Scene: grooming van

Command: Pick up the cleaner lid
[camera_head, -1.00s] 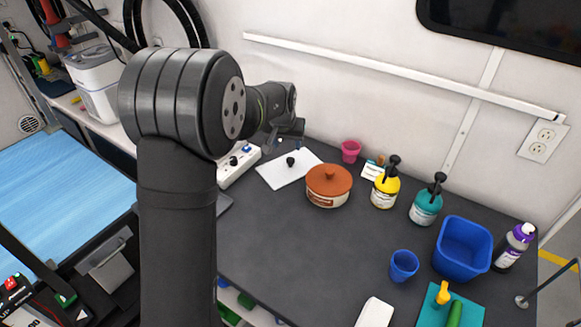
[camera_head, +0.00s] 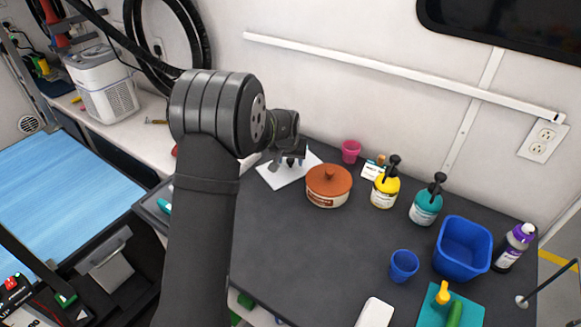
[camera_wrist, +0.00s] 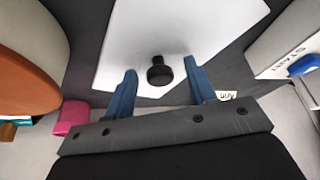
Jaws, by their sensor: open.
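The likely cleaner lid is a flat white square panel (camera_head: 274,180) with a black knob, lying on the dark table near the wall. In the wrist view, the white panel (camera_wrist: 150,28) fills the upper middle, with its black knob (camera_wrist: 160,73) standing up from it. My gripper (camera_wrist: 160,67) is open, with one blue finger on each side of the knob. There are gaps between the knob and both fingers; contact is not visible. In the head view, my gripper (camera_head: 291,158) is above the panel and partly hides it.
An orange-lidded pot (camera_head: 328,187) stands close to the panel's right, and a pink cup (camera_head: 350,151) behind it. Yellow (camera_head: 385,190) and teal (camera_head: 426,206) pump bottles, a blue bin (camera_head: 463,248) and a blue cup (camera_head: 403,266) stand farther right. The table's middle front is clear.

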